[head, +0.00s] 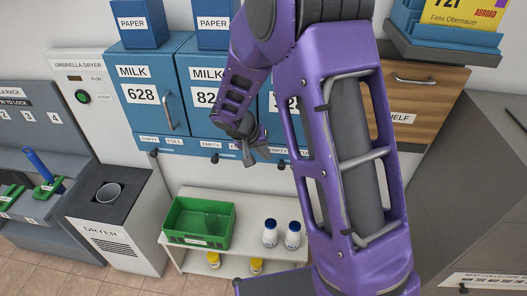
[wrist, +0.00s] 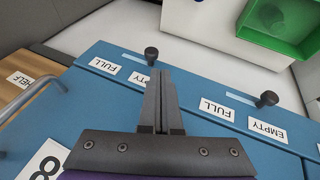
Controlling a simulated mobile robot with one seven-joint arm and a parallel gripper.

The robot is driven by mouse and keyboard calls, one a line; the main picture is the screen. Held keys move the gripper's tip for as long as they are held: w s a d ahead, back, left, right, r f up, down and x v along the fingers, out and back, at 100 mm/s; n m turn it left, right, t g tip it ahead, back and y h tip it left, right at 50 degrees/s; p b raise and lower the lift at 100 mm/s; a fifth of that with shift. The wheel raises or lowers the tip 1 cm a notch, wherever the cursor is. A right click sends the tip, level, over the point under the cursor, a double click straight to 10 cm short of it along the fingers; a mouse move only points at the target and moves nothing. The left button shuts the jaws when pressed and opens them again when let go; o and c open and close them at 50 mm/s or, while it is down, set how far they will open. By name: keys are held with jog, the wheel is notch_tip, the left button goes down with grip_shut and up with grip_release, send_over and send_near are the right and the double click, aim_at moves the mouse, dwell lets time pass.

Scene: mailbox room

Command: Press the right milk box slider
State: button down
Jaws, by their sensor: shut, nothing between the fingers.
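The right milk box (head: 268,113) is blue and partly hidden behind my purple arm. Its slider (head: 281,164) is a black knob on the lower edge; it also shows in the wrist view (wrist: 151,53), at the end of a pale slot. A FULL label (wrist: 103,66) lies left of it there, and a second label (wrist: 136,78) is partly hidden by the fingers. My gripper (head: 256,155) is shut and empty, left of the knob in the head view. In the wrist view the fingertips (wrist: 158,72) appear just below the knob; I cannot tell whether they touch it.
The middle milk box (head: 206,90) and left milk box 628 (head: 152,92) have similar knobs. A white shelf unit (head: 190,257) below holds a green crate (head: 172,239) and two white bottles (head: 281,234). A wooden shelf cabinet (head: 425,100) stands to the right.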

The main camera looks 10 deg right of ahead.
aim_at(282, 165)
jog(key=x, duration=0.6)
jog(key=shift+d, duration=0.1)
jog(key=s+d+b, duration=0.2)
jog(key=d+b, duration=0.2)
jog(key=d, duration=0.2)
jog(key=shift+b, duration=0.3)
jog(key=shift+s+d+r, duration=0.1)
